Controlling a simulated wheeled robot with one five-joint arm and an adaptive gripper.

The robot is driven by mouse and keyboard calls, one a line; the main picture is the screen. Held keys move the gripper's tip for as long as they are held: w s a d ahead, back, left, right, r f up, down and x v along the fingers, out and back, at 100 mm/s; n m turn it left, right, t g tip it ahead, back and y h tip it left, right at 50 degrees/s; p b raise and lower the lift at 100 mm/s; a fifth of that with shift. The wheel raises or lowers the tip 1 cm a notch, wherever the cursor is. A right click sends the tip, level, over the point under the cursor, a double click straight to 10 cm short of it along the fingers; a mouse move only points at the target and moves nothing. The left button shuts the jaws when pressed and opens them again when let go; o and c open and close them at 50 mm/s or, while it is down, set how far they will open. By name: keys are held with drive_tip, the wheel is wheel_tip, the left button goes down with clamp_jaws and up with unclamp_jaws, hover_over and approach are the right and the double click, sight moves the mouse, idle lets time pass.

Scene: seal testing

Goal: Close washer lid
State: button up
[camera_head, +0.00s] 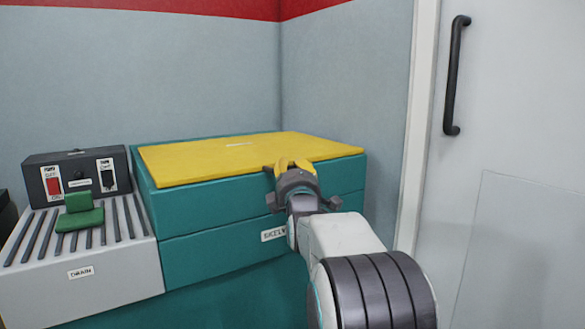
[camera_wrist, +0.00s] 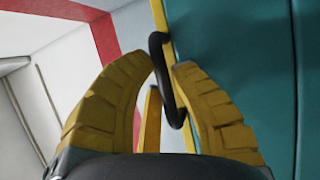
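The washer (camera_head: 215,255) is a teal box with a yellow lid (camera_head: 215,160) lying nearly flat over its top. I cannot tell whether a small gap remains under the lid. My gripper (camera_head: 294,163) is at the lid's front edge, right of its middle. In the wrist view, the yellow fingers of my gripper (camera_wrist: 167,66) come close together on either side of a black handle (camera_wrist: 165,75), which fills the narrow gap between their tips. The lid's yellow edge (camera_wrist: 152,120) and the teal washer front (camera_wrist: 240,60) show behind. The handle is mostly hidden in the head view.
A grey drain unit (camera_head: 115,280) with a slatted top stands left of the washer. It carries a green block (camera_head: 80,218) and a dark switch box (camera_head: 78,172). Walls close in behind the washer. A white door (camera_head: 510,100) with a black handle is at right.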

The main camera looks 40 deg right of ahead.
drive_tip(key=shift+o, duration=1.2)
drive_tip(key=shift+w+a+f+y, duration=0.15)
drive_tip(key=shift+f+y, duration=0.15)
drive_tip(key=shift+f, duration=0.35)
drive_tip(key=v, duration=1.2)
drive_tip(key=shift+r, duration=0.25)
